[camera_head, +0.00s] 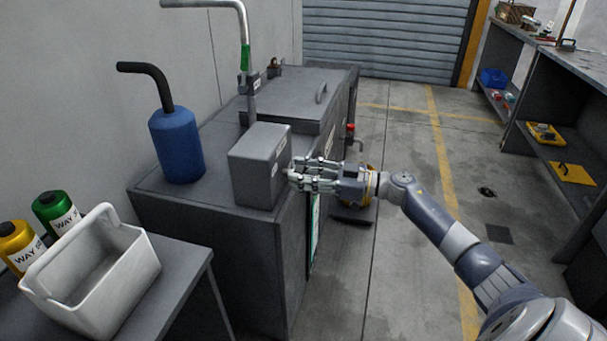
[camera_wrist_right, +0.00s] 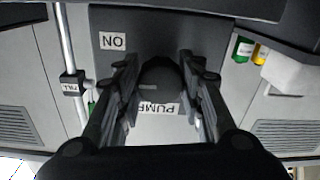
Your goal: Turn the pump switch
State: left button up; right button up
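The pump switch is a dark rounded knob (camera_wrist_right: 161,78) on the face of a grey box. In the right wrist view it sits between my right gripper's fingers (camera_wrist_right: 160,80), above a "PUMP" label (camera_wrist_right: 157,108). An "ON" label (camera_wrist_right: 113,41) is on the same face. In the head view the grey box (camera_head: 259,165) stands on the dark cabinet, and my right gripper (camera_head: 292,175) reaches its right face, hiding the knob. The fingers are apart, one on each side of the knob; firm contact does not show. My left gripper is not in view.
The dark cabinet (camera_head: 170,214) carries a blue canister (camera_head: 177,146) left of the box and an upright pipe (camera_head: 246,60) behind it. A white basket (camera_head: 95,275) and two bottles stand front left. A shelf unit (camera_head: 538,100) is far right. Open floor lies between.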

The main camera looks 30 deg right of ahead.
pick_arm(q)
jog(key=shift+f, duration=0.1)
pick_arm(e)
jog(key=shift+n, duration=0.3)
jog(key=n, duration=0.2)
jog(key=shift+n+p, duration=0.3)
jog(key=shift+p, duration=0.05)
jog(key=shift+n, duration=2.7)
jog(key=shift+n+b, duration=0.45)
jog(key=shift+n, duration=0.35)
jog(key=n+b, duration=0.2)
jog(key=n, duration=0.4)
jog(key=shift+n+b, duration=0.4)
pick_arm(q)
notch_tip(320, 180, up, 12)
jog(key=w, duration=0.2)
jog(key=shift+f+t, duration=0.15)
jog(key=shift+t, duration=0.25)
pick_arm(e)
jog(key=shift+n, duration=0.4)
